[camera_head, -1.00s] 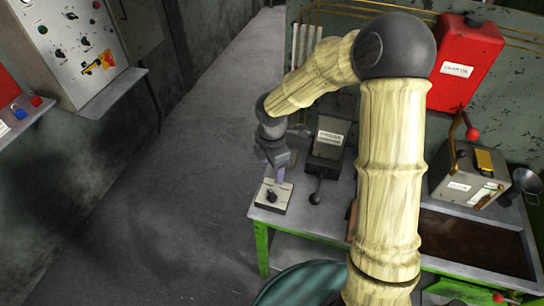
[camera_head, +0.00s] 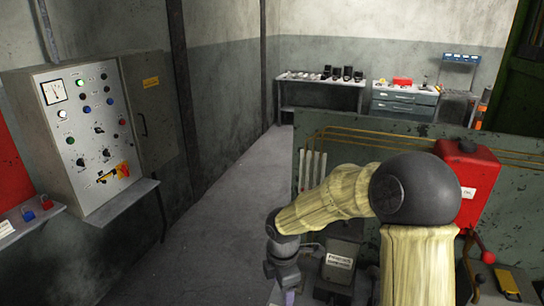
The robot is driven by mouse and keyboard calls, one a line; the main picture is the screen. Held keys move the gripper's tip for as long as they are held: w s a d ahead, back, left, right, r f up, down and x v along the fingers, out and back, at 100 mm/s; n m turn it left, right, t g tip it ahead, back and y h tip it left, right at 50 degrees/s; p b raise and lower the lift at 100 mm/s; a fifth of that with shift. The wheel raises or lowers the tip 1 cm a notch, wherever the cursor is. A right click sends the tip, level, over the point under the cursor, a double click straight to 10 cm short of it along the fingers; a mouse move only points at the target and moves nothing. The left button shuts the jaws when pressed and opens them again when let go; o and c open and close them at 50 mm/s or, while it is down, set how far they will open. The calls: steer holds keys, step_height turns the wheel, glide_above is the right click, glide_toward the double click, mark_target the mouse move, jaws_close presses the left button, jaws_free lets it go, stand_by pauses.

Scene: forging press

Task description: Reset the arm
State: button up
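My arm, in pale ribbed covers with dark joints, rises at the right of the view and bends over to the left. My gripper (camera_head: 286,294) hangs downward at the bottom edge, left of a dark labelled box (camera_head: 338,266). Only its upper part shows clearly. Its fingertips run to the frame edge, so I cannot tell whether it is open or shut or holds anything.
A control cabinet (camera_head: 85,135) with a ledge stands on the left wall. A red tank (camera_head: 466,180) is on the green panel (camera_head: 335,150) behind my arm. A workbench (camera_head: 320,79) and drawer unit (camera_head: 404,102) stand at the back. The floor (camera_head: 215,215) between is clear.

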steer(key=s+d+r+m+t, duration=0.2)
steer(key=s+d+r+m, duration=0.2)
steer(key=s+d+m, duration=0.8)
steer(key=m, duration=0.9)
steer(key=shift+d+m+t, duration=0.2)
steer(key=shift+m+t, duration=0.1)
steer(key=shift+m, duration=0.1)
